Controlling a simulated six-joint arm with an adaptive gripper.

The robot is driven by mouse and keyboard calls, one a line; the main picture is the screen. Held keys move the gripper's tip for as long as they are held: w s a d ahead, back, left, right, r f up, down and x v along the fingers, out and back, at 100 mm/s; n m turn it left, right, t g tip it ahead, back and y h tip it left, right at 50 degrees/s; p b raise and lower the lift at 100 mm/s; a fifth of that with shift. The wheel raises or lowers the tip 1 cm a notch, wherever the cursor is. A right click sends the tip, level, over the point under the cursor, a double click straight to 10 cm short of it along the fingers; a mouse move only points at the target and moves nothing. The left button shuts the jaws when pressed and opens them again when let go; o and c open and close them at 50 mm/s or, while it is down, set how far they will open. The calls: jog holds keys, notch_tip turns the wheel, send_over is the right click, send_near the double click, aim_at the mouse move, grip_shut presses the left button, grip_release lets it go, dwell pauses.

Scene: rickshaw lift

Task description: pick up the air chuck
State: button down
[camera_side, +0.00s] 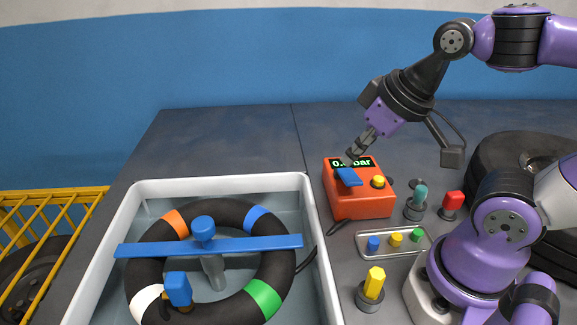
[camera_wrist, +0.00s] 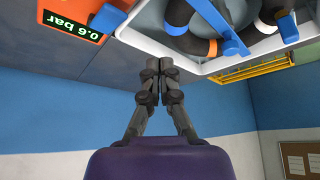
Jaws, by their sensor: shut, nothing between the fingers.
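A blue block (camera_side: 178,289), which looks like the air chuck, stands upright at the near side of the black tyre (camera_side: 245,292) in the grey tub, with a small gold part at its foot. I cannot tell how it joins the tyre. My gripper (camera_side: 348,159) is shut and empty, far from that block. In the side view its tips are in front of the display of the orange box (camera_side: 362,206), over its blue lever (camera_side: 348,177); contact is unclear. The wrist view shows the closed fingertips (camera_wrist: 160,66) with nothing between them. The orange box (camera_wrist: 62,22) there reads 0.6 bar.
A blue bar (camera_side: 265,244) with a round knob spans the tyre. The tub's white rim (camera_side: 240,181) is raised; a dark hose (camera_side: 308,259) lies by its right side. A small tray (camera_side: 393,252) holds coloured caps. Teal, red and yellow-topped pegs stand nearby. The back left table is clear.

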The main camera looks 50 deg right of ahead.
jog(key=c, duration=0.5)
grip_release()
jog(key=n+g+y, duration=0.1)
jog(key=n+y, duration=0.4)
jog(key=n, duration=0.4)
send_near(185, 280)
notch_tip(185, 280, down, 2)
jog(key=w, duration=0.2)
jog(key=x, duration=0.4)
jog(key=shift+s+a+f, duration=0.15)
jog(key=shift+a+f, duration=0.15)
jog(key=shift+a, duration=0.15)
jog(key=shift+s+x, duration=0.15)
jog(key=shift+x, duration=1.25)
jog(key=shift+s+x, duration=0.1)
jog(key=shift+x, duration=1.25)
